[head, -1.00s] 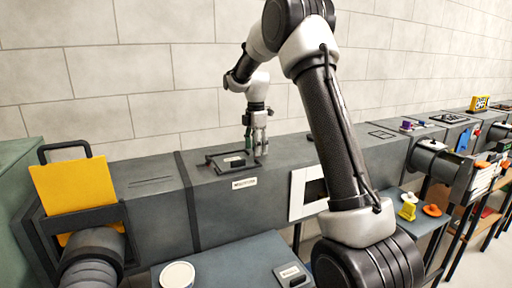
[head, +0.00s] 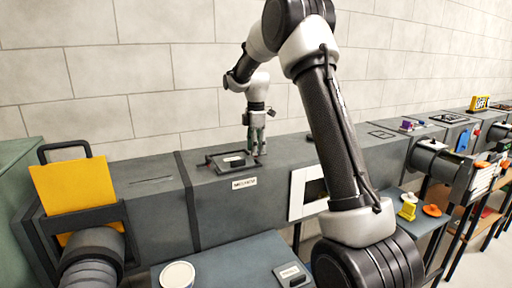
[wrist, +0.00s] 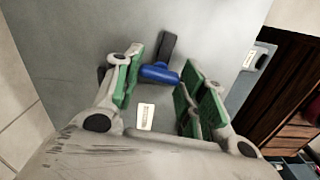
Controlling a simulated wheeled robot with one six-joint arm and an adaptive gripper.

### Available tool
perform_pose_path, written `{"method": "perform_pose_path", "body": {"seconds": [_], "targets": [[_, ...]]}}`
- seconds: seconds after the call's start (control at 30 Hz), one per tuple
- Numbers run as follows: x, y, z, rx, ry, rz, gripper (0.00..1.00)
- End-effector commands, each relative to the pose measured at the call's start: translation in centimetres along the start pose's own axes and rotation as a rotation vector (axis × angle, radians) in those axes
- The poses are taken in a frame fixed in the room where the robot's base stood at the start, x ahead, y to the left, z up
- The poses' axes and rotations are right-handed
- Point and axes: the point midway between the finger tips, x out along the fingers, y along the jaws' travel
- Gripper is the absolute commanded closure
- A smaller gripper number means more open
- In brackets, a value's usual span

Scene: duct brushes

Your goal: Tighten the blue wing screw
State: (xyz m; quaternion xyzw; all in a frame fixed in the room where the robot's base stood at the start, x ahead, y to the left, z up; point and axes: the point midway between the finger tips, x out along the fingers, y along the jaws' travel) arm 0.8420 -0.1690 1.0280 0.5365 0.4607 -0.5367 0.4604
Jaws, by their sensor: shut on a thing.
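The blue wing screw (wrist: 160,74) shows in the wrist view between the green-padded fingertips of my gripper (wrist: 161,72). In the head view my gripper (head: 257,146) points down at the top of the grey duct (head: 225,208), just right of a dark framed fitting (head: 232,161). The screw cannot be made out in the head view.
A yellow plate (head: 75,195) stands in a dark frame at the left. A white round lid (head: 177,275) lies on the front table. A white-framed opening (head: 298,195) is in the duct's front. The tiled wall is close behind my gripper.

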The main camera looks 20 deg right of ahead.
Motion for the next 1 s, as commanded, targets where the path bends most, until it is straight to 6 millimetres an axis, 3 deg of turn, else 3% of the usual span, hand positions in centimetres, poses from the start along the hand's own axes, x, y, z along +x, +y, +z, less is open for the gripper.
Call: {"method": "perform_pose_path", "body": {"seconds": [1.0], "targets": [[-0.08, 0.06, 0.01, 0.946, 0.001, 0.002, 0.83]]}}
